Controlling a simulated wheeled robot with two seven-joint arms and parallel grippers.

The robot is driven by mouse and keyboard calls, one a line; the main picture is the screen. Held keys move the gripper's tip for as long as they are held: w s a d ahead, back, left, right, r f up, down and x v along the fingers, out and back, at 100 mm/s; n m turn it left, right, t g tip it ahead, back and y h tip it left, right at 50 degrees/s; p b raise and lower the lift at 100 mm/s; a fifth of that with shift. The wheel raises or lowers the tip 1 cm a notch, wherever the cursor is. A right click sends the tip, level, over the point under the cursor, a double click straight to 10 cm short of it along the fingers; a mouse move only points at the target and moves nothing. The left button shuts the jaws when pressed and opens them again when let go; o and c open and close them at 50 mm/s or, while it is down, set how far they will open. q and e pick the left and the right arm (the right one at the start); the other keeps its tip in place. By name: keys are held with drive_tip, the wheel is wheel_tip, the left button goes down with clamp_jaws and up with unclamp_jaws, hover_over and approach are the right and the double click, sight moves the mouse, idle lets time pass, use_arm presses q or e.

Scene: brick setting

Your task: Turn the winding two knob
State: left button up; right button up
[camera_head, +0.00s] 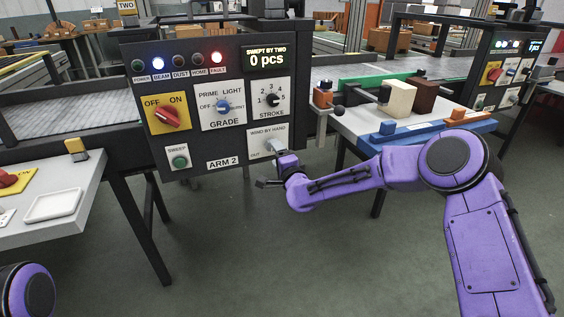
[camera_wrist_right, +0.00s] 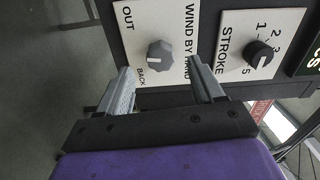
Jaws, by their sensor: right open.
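The grey winding knob (camera_wrist_right: 160,55) sits on a white plate marked WIND BY HAND, with OUT and BACK beside it, in the right wrist view. The same plate (camera_head: 257,142) is at the lower right of the dark ARM 2 panel in the head view, where my gripper partly covers it. My right gripper (camera_head: 272,168) is just in front of and below the plate. In the wrist view its two fingers (camera_wrist_right: 162,83) stand apart, with the knob beyond their tips in the gap between them. No contact with the knob shows. My left gripper is out of view.
The STROKE dial (camera_head: 272,100) is right above, and the GRADE dial (camera_head: 222,106), red OFF/ON switch (camera_head: 167,117) and green SWEEP button (camera_head: 180,162) are to the left. A table with a blue rail (camera_head: 430,131) and blocks stands at right. The floor below is clear.

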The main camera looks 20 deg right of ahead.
drive_tip(key=s, duration=0.6)
drive_tip(key=shift+d, duration=0.15)
idle(0.6)
drive_tip(key=s+d+f+n+g+h, duration=0.1)
drive_tip(key=s+f+n+g, duration=0.25)
drive_tip(key=s+f, duration=0.75)
drive_tip(key=s+f+n+g+h, duration=0.1)
drive_tip(key=s+f+n+g, duration=0.3)
drive_tip(key=s+f, duration=0.75)
drive_tip(key=s+d+f+n+g+h, duration=0.1)
drive_tip(key=s+d+f+g, duration=0.1)
drive_tip(key=s+f, duration=0.35)
drive_tip(key=s+d+f+g, duration=0.2)
drive_tip(key=s+g, duration=0.1)
drive_tip(key=s, duration=0.5)
drive_tip(key=s+d+f+n+g+h, duration=0.1)
drive_tip(key=s+d+f+g, duration=0.15)
drive_tip(key=s, duration=0.45)
wheel_tip(320, 180, up, 12)
drive_tip(key=s+p, duration=0.2)
drive_tip(key=p, duration=1.2)
drive_tip(key=shift+r, duration=0.2)
